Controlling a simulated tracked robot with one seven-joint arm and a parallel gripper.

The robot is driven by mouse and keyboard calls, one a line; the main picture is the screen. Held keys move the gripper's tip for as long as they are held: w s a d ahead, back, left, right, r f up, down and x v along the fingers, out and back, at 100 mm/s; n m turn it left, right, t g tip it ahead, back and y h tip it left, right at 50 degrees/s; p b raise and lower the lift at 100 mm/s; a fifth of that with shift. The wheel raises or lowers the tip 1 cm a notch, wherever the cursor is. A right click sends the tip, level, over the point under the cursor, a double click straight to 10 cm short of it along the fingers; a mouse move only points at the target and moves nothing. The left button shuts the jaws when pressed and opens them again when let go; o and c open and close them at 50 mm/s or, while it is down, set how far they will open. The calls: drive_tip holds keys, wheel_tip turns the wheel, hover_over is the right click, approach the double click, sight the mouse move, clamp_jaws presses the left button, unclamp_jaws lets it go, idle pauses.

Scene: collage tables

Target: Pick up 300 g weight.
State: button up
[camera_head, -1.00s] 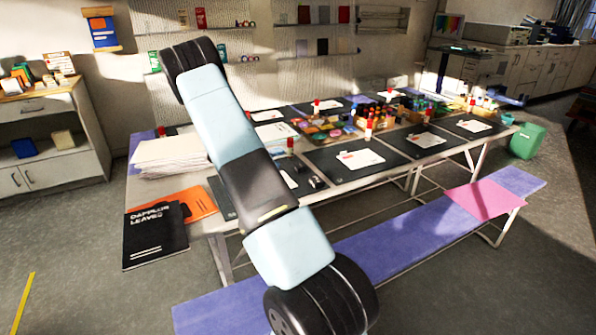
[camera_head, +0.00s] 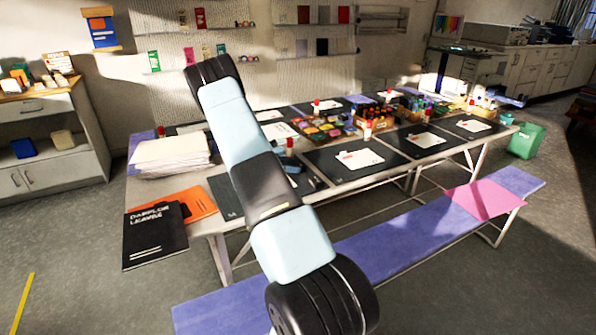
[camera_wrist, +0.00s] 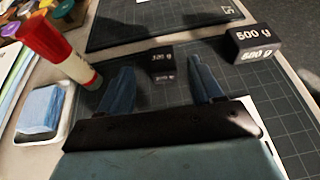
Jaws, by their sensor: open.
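The 300 g weight (camera_wrist: 162,58) is a small black block with pale lettering, blurred and in shadow, on a dark gridded cutting mat (camera_wrist: 290,118) in the wrist view. My gripper (camera_wrist: 161,67) is open, with one blue finger to the left of the weight and one to the right. The weight shows between and just beyond the fingertips, and I see no contact. A larger black block marked 500 g (camera_wrist: 252,43) stands to the right of the right finger. In the head view my arm hides the gripper and the 300 g weight cannot be made out.
A red-capped glue stick (camera_wrist: 55,50) stands close left of the left finger, with a white dish (camera_wrist: 38,114) holding a blue block below it. Another mat (camera_wrist: 150,18) lies beyond. In the head view, a paper stack (camera_head: 170,152) sits on the table's left.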

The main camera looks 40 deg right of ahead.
sight(300, 165)
drive_tip(key=x, duration=0.4)
drive_tip(key=shift+s+d+f, duration=0.1)
drive_tip(key=shift+d+f, duration=0.05)
drive_tip(key=shift+d, duration=0.1)
drive_tip(key=c, duration=1.2)
clamp_jaws()
